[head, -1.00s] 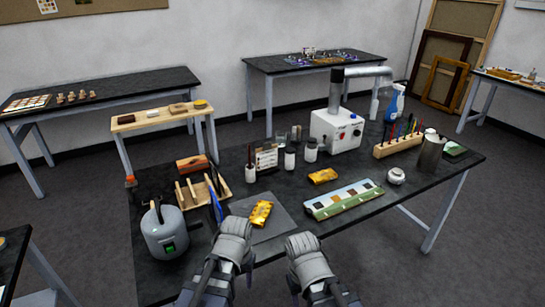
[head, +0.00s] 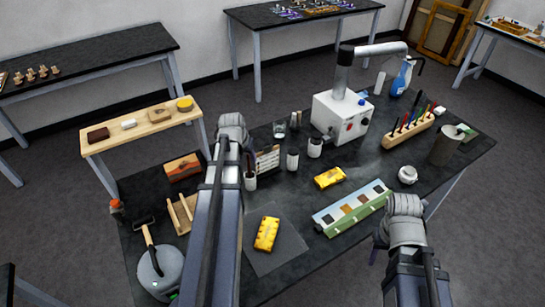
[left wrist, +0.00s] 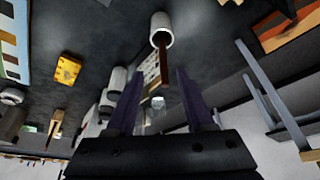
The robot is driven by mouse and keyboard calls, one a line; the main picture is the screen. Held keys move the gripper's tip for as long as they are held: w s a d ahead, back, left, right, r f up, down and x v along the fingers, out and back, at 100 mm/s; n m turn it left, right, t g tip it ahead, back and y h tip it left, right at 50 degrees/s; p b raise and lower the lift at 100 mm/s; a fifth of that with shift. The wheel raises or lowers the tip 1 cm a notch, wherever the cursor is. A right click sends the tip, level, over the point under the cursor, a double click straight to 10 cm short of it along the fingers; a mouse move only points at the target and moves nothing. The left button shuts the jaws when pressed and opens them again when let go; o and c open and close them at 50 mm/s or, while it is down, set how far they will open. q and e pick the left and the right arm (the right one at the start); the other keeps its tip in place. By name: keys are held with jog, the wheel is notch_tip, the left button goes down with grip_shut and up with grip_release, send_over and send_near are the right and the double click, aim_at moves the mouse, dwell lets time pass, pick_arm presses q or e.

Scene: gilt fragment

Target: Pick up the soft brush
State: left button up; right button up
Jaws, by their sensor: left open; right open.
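What looks like the soft brush, a dark brown handle (head: 249,166), stands in a white cup (head: 250,182) on the black table, just right of my left arm. In the left wrist view the cup (left wrist: 161,31) is at top centre, with the brown handle (left wrist: 164,65) pointing toward my fingers. My left gripper (left wrist: 160,74) is open and empty, its purple fingers either side of the handle's line in the picture; they do not touch it. My left arm hides those fingers in the head view. My right gripper (head: 380,242) is open at the table's front edge, mostly hidden by its wrist.
White jars (head: 293,160) and a small sign (head: 267,160) stand close beside the cup. A white machine with a pipe (head: 341,117) is behind. A wooden rack (head: 182,213), a yellow gilt piece (head: 267,233) and a green-edged sample strip (head: 352,208) lie nearby.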

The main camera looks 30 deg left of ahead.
aim_at(248, 162)
pick_arm(q)
jog(key=shift+w+a+f+b, duration=0.2)
jog(key=shift+w+a+b, duration=0.25)
jog(key=shift+w, duration=0.25)
jog(key=shift+b+x, duration=0.8)
jog(key=shift+x, duration=0.1)
jog(key=shift+r, duration=0.1)
jog(key=shift+f+b, duration=0.4)
jog(key=b+x, duration=0.4)
jog(key=shift+s+f, duration=0.15)
jog(key=shift+s, duration=0.2)
jog(key=shift+w+f, duration=0.15)
jog(key=shift+f, duration=0.05)
jog(key=shift+r, duration=0.1)
